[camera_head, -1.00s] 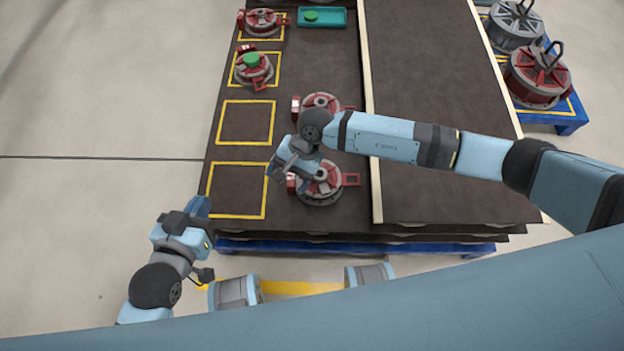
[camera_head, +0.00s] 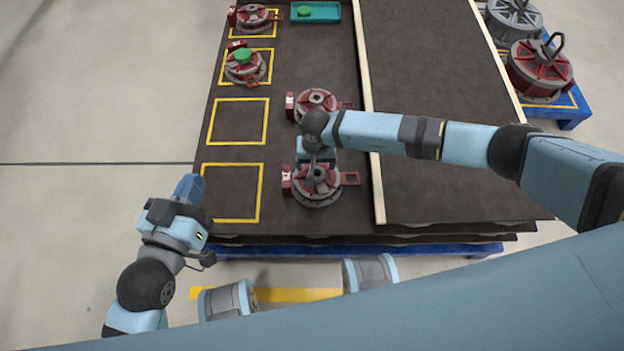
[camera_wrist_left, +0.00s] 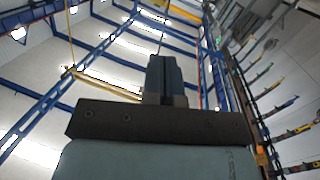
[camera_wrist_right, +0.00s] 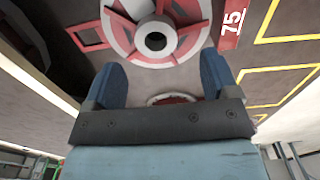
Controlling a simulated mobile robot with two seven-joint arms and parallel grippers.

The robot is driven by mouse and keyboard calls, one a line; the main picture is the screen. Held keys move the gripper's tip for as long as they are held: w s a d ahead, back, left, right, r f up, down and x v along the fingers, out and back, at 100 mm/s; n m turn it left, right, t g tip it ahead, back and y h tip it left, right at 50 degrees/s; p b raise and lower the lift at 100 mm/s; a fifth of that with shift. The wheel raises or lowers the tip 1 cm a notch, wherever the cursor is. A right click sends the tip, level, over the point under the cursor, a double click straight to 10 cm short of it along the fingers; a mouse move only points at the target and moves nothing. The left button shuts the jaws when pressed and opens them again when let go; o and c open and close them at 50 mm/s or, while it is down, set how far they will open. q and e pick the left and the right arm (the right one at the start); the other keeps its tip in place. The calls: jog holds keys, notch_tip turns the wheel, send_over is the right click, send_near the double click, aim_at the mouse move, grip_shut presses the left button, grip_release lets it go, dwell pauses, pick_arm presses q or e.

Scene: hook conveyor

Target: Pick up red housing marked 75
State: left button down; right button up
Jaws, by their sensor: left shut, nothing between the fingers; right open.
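The red housing marked 75 (camera_head: 317,192) sits on the dark platform at its near edge. In the right wrist view the housing (camera_wrist_right: 150,38) shows its round hub hole, red spokes and a red tag reading 75. My right gripper (camera_wrist_right: 160,78) is open and empty, pointing down, with its fingers just short of the housing in that view. In the head view the right gripper (camera_head: 320,168) is over the far side of this housing, and its fingertips are hard to see. My left gripper (camera_head: 189,186) is shut and empty, left of the platform, pointing up.
Another red housing (camera_head: 316,103) sits just behind. Two more red housings (camera_head: 245,66) (camera_head: 253,17) sit in yellow squares at the back left, near a teal tray (camera_head: 316,12). Two yellow squares (camera_head: 231,192) are empty. A raised pale strip (camera_head: 376,185) runs along the right.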

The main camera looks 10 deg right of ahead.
aim_at(317, 173)
jog(key=f, duration=0.1)
jog(key=f+b, duration=0.1)
jog(key=f, duration=0.2)
jog(key=shift+s+d, duration=0.15)
jog(key=shift+s, duration=0.15)
jog(key=shift+f, duration=0.35)
jog(key=c, duration=0.9)
grip_shut()
pick_arm(q)
jog(key=r, duration=0.1)
jog(key=d+r+t+h, duration=0.1)
jog(key=r, duration=0.1)
jog(key=shift+w, duration=0.1)
pick_arm(e)
jog(key=shift+w+r, duration=0.15)
